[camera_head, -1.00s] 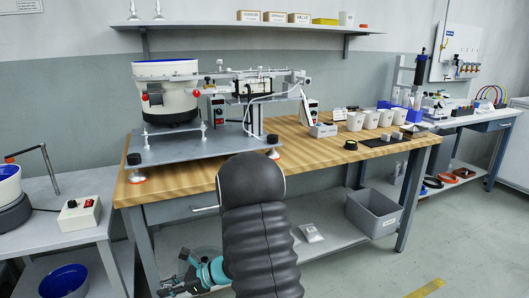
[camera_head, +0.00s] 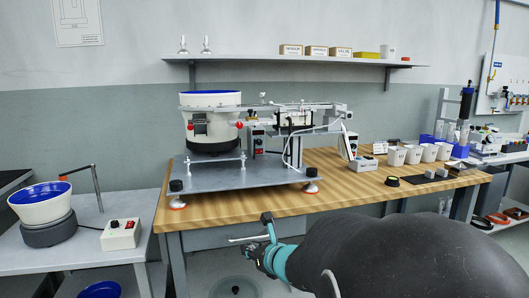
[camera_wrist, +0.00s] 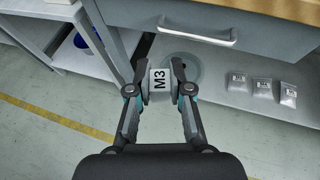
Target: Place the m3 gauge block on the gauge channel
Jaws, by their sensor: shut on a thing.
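The m3 gauge block (camera_wrist: 159,80) is a light grey block marked "M3". It sits between the two fingertips of my gripper (camera_wrist: 160,88) in the wrist view, and the fingers are shut on it. In the head view my gripper (camera_head: 258,252) is in front of the wooden bench's front edge, below the bench top; the block cannot be made out there. In the wrist view the block is in front of the drawer and above the lower shelf. I cannot pick out the gauge channel for certain; it may be on the metal plate of the feeder machine (camera_head: 240,178).
The wooden bench top (camera_head: 340,192) is clear in its front middle. White cups (camera_head: 413,154), a grey box (camera_head: 363,164) and a black ring (camera_head: 392,181) stand at its right. A drawer handle (camera_wrist: 198,36) juts out near my gripper. A side table (camera_head: 90,238) is at left.

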